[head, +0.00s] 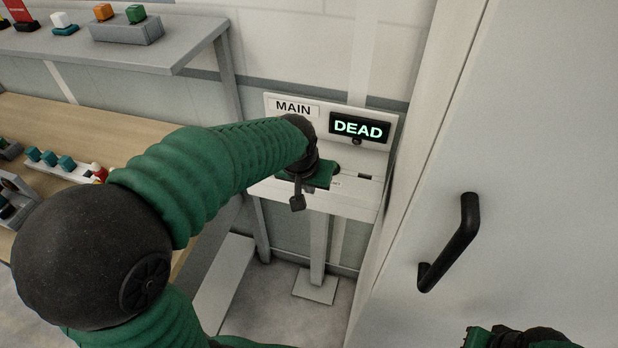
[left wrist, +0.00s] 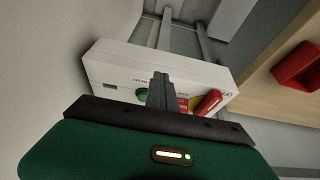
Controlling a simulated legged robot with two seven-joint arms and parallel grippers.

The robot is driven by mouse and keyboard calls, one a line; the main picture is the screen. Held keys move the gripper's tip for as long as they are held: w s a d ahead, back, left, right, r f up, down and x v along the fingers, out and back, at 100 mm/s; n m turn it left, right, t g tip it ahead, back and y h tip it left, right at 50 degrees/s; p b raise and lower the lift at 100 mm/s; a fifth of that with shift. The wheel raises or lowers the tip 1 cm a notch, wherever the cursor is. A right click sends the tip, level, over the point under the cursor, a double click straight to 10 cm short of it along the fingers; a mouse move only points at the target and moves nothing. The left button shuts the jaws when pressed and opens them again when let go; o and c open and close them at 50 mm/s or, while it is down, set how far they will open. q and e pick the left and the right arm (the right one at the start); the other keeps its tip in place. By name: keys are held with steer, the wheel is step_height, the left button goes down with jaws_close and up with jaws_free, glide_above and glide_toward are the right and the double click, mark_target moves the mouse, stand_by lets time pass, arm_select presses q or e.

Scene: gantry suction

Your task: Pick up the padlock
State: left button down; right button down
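I cannot pick out a padlock for certain in either view. My left gripper (head: 297,203) hangs over the front of the white MAIN panel (head: 360,196). In the left wrist view its dark fingers (left wrist: 161,90) are together, with nothing visible between them. They lie in front of the panel box (left wrist: 120,68), between a green round button (left wrist: 142,95) and a red handle (left wrist: 209,102) on a yellow disc. Contact with the panel cannot be told. My right gripper (head: 520,338) shows only in part at the bottom right edge; its fingers are hidden.
The panel's display (head: 359,128) reads DEAD. A wooden bench (head: 60,118) with teal blocks stands left; a red object (left wrist: 298,65) lies on wood in the wrist view. A grey shelf (head: 180,45) is above. A cabinet door with a black handle (head: 455,245) stands right.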

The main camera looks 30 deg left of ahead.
arm_select(q)
steer(key=shift+a, duration=0.25)
steer(key=c, duration=2)
jaws_free()
steer(key=shift+c, duration=0.2)
steer(key=o, duration=0.9)
steer(key=shift+d, duration=0.4)
steer(key=o, duration=0.5)
steer(key=shift+o, duration=1)
steer(key=shift+a, duration=0.3)
arm_select(e)
steer(key=shift+a+r, duration=0.1)
steer(key=shift+a, duration=0.1)
